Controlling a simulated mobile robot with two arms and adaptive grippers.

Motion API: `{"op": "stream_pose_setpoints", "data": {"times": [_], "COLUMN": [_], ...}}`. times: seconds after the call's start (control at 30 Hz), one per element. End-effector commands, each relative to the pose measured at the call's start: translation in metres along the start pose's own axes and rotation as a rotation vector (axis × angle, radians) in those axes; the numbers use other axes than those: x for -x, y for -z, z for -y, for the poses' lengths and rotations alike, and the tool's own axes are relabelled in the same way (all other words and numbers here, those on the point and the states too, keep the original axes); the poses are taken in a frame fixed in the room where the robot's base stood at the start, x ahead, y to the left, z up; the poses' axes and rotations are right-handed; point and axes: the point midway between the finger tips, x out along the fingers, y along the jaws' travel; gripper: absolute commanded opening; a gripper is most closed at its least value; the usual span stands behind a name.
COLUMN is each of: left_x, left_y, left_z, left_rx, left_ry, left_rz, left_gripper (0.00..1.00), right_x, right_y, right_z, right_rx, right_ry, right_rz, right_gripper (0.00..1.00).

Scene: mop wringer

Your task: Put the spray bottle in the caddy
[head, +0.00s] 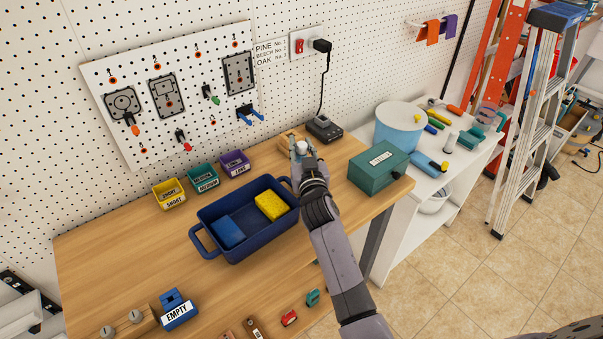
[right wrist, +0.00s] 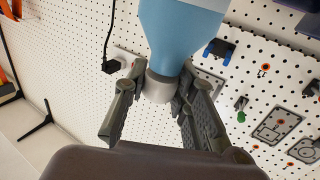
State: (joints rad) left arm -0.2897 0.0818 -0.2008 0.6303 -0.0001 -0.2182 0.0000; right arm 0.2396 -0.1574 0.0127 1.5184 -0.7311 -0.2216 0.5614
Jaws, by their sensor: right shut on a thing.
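The spray bottle shows in the right wrist view as a light blue body (right wrist: 183,35) with a grey neck between my fingers. My right gripper (head: 303,150) is shut on this neck, also seen in the right wrist view (right wrist: 158,90). In the head view only a small whitish part of the bottle (head: 301,147) shows at the fingertips; the rest is hidden. The dark blue caddy (head: 204,244) stands on the workbench, left of and nearer than my right gripper. It holds a yellow sponge (head: 272,205) and a blue block-like item (head: 229,232). My left gripper is not in view.
Yellow, green and purple bins (head: 205,178) stand behind the caddy. A green box (head: 379,167) is right of my arm, and a black device (head: 324,128) lies behind the gripper. A pegboard wall (head: 350,60) bounds the back.

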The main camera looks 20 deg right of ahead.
Motion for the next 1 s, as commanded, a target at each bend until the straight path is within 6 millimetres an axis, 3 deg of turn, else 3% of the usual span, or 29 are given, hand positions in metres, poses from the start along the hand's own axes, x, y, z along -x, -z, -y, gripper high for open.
{"op": "stream_pose_setpoints", "data": {"times": [0.4, 0.67, 0.87, 1.0], "left_x": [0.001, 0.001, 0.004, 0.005], "left_y": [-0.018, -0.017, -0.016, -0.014], "left_z": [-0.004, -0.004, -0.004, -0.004], "left_rx": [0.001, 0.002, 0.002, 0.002], "left_ry": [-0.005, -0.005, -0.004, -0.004], "left_rz": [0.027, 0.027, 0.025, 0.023], "left_gripper": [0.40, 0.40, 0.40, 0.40], "right_x": [0.000, -0.001, -0.001, -0.001], "right_y": [0.003, 0.007, 0.031, 0.059], "right_z": [0.000, 0.000, 0.000, -0.001], "right_rx": [0.000, 0.001, 0.001, 0.001], "right_ry": [0.001, 0.000, 0.001, 0.000], "right_rz": [-0.006, -0.007, -0.009, -0.011], "right_gripper": [0.00, 0.00, 0.00, 0.00]}}
